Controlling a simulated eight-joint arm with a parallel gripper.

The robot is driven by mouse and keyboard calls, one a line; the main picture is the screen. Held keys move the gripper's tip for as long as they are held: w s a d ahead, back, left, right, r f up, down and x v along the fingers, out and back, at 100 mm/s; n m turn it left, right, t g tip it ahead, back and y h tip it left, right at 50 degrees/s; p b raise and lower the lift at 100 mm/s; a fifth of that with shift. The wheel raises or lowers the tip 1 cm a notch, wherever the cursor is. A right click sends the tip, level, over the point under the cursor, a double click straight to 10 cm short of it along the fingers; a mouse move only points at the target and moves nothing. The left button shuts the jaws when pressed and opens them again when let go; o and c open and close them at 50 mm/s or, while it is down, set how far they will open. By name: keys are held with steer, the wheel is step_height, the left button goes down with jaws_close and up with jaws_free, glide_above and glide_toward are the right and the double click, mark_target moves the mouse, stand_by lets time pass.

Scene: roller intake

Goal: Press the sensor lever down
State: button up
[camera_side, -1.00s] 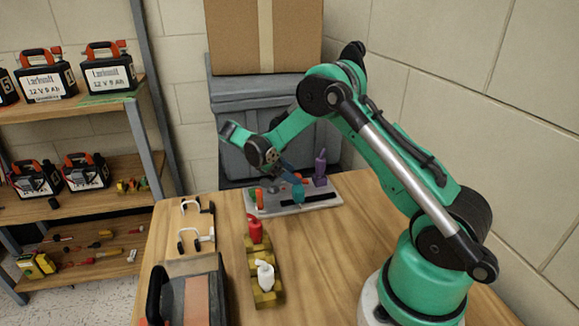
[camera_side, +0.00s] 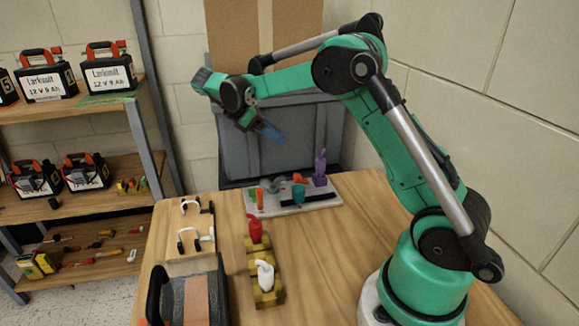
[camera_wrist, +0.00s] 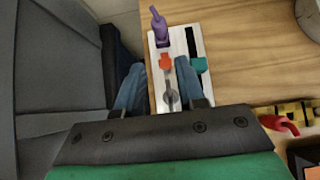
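A pale board (camera_side: 322,203) lies at the far end of the table and carries several small coloured parts. A purple upright part (camera_side: 320,170) stands at its right end; it also shows in the wrist view (camera_wrist: 160,27). An orange-red piece (camera_wrist: 165,62), a teal piece (camera_wrist: 199,65) and a grey, rounded lever-like part (camera_wrist: 171,97) are on the board. I cannot tell for sure which is the sensor lever. My gripper (camera_side: 270,131) is raised well above the board, touching nothing. Its blue fingers are apart and empty in the wrist view (camera_wrist: 160,64).
Yellow blocks (camera_side: 262,272) hold a red bottle-like part (camera_side: 255,229) and a white one (camera_side: 265,274). White hooked parts (camera_side: 194,240) and a dark case (camera_side: 190,293) are at the table's left. A grey bin (camera_side: 290,135) stands behind. Table right of the blocks is clear.

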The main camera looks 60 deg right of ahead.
mark_target(298, 175)
steer(key=s+d+f+m+t+y, duration=0.1)
steer(key=m+t+y, duration=0.2)
steer(key=m, duration=0.3)
steer(key=s+d+f+m+t+y, duration=0.1)
steer(key=s+d+m+t+y, duration=0.1)
steer(key=m, duration=0.4)
steer(key=s+d+f+m+t+y, duration=0.2)
steer(key=m+t+y, duration=0.1)
steer(key=m, duration=0.3)
steer(key=shift+s+d+t+y, duration=0.1)
steer(key=shift+d+t+y, duration=0.05)
steer(key=shift+t+y, duration=0.2)
steer(key=shift+x, duration=3.35)
steer(key=shift+s, duration=0.1)
jaws_close()
